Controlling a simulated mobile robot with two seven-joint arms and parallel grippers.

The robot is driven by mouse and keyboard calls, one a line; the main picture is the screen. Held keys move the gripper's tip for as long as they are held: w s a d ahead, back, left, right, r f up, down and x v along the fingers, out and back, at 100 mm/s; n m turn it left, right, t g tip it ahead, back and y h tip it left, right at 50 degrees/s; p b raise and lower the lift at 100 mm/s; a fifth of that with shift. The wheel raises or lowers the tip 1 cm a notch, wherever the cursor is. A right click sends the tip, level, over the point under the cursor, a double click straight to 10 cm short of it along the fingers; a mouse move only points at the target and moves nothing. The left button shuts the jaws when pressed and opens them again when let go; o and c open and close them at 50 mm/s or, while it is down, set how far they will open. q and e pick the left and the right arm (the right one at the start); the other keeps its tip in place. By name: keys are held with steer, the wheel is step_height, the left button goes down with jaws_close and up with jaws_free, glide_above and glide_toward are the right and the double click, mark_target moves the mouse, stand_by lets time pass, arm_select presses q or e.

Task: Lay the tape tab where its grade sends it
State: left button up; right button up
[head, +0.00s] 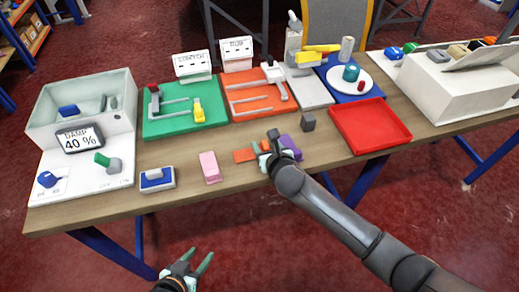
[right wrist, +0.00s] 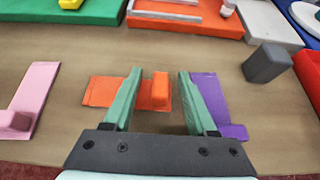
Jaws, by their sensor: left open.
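Three flat tabs lie on the wooden table, each with a raised block; which one is the tape tab, I cannot tell. The pink tab (head: 209,167) also shows in the right wrist view (right wrist: 36,93). The orange tab (head: 244,155) has its block (right wrist: 160,89) between the fingers of my open right gripper (right wrist: 157,80). The purple tab (right wrist: 216,105) lies just right of it, partly behind the right finger. In the head view my right gripper (head: 268,152) partly covers the orange and purple tabs. My left gripper (head: 192,264) is open and empty, in front of the table.
A white unit (head: 118,158) reads DAMP 40 %. Green (head: 180,126) and orange (head: 240,112) stations carry signs behind. A grey block (head: 308,122) and red tray (head: 372,143) stand right. A blue-and-white block (head: 157,179) sits left of the pink tab; bare table lies around it.

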jaws_close()
stand_by(0.3)
steer(key=shift+r, duration=0.15)
